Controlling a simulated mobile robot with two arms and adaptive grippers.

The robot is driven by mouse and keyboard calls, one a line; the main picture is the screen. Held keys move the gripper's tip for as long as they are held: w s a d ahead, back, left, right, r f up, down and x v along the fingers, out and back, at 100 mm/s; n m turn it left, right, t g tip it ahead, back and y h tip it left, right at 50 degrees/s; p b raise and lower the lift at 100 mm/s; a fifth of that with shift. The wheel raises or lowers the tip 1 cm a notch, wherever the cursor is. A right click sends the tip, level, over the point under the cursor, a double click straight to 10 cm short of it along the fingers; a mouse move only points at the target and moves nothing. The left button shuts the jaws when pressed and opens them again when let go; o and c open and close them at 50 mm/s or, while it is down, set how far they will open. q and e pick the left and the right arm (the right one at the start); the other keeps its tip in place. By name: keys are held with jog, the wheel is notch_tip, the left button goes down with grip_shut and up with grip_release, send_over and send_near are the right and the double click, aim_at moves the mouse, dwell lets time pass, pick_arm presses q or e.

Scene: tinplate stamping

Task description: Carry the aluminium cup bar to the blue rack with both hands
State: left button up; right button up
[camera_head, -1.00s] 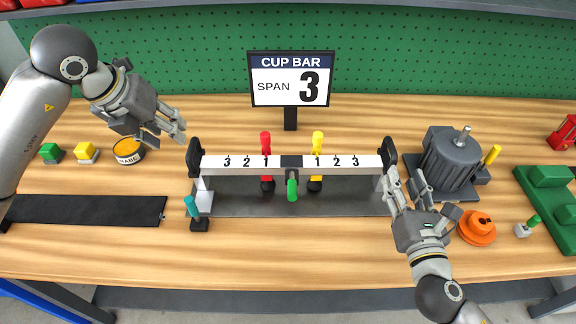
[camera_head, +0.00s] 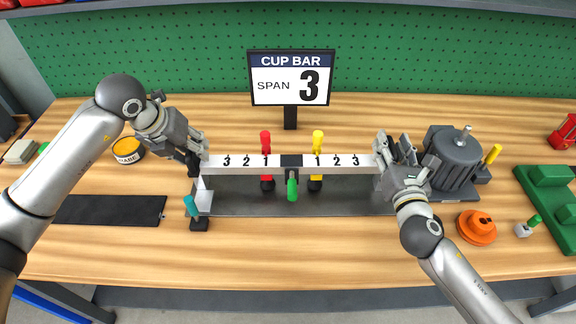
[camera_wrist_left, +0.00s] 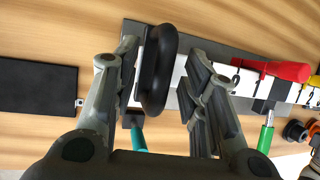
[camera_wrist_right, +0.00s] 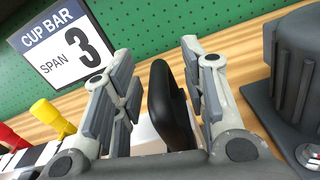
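The aluminium cup bar (camera_head: 325,168) lies level over a dark base plate, with numbers 3-2-1 and 1-2-3 about a black middle block. My left gripper (camera_head: 197,157) is at its left end. In the left wrist view its open fingers stand either side of the black left handle (camera_wrist_left: 160,72), with gaps showing. My right gripper (camera_head: 388,155) is at the right end. In the right wrist view its open fingers straddle the black right handle (camera_wrist_right: 168,105), also with gaps. Both handles are largely hidden in the head view. I cannot make out a blue rack.
Red (camera_head: 265,145), yellow (camera_head: 317,145) and green (camera_head: 292,188) clamp handles stand around the bar's middle. A teal-handled clamp (camera_head: 192,207) is at the left end. A grey motor (camera_head: 453,160) stands close beside my right gripper. A sign reading SPAN 3 (camera_head: 291,80) stands behind.

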pick_arm(q)
grip_shut()
pick_arm(e)
grip_shut()
dwell(0.4)
pick_arm(q)
jog(key=shift+w+r, duration=0.15)
pick_arm(e)
jog(key=shift+w+r, duration=0.1)
jog(key=shift+r, duration=0.15)
